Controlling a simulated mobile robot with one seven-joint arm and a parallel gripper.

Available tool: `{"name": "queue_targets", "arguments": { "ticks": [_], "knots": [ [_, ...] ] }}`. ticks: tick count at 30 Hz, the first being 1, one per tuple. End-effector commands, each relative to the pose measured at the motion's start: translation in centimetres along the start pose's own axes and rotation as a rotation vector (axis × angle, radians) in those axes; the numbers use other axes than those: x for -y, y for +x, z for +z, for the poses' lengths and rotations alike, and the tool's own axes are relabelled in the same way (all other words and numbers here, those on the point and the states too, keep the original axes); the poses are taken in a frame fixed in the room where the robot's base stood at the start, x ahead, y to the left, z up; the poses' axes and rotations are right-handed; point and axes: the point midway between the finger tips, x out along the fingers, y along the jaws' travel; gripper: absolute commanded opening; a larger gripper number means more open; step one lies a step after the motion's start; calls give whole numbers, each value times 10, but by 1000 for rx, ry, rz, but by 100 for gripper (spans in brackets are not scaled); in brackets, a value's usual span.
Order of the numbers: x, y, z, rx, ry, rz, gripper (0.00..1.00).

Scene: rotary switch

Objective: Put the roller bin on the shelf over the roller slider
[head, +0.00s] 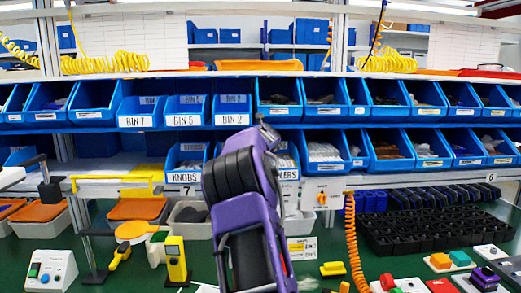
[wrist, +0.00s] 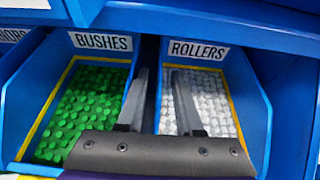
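The roller bin (wrist: 250,100) is a blue open bin labelled ROLLERS, full of small white pieces, at the right of the wrist view. In the head view its front (head: 290,174) shows only partly, the rest hidden by my arm. My gripper (wrist: 159,72) is open above the bins' front area. Its left finger is by the bushes bin's right side and its right finger over the roller bin. The adjoining bin walls show between the fingers. I cannot tell whether they touch. I cannot make out the roller slider for certain.
The bushes bin (wrist: 45,105), with green pieces, stands directly left of the roller bin. A knobs bin (head: 187,163) is farther left. Blue bins (head: 232,112) fill the shelf above. Free shelf room (head: 100,170) shows left of the knobs bin. An orange coiled hose (head: 355,240) hangs at right.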

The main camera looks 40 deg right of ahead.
Motion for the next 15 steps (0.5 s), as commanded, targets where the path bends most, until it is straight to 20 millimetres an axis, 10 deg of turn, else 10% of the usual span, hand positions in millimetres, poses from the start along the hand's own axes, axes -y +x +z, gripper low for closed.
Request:
{"name": "queue_targets", "arguments": {
  "ticks": [15],
  "knots": [
    [0,-43,2,3,3,1,35]
  ]
}}
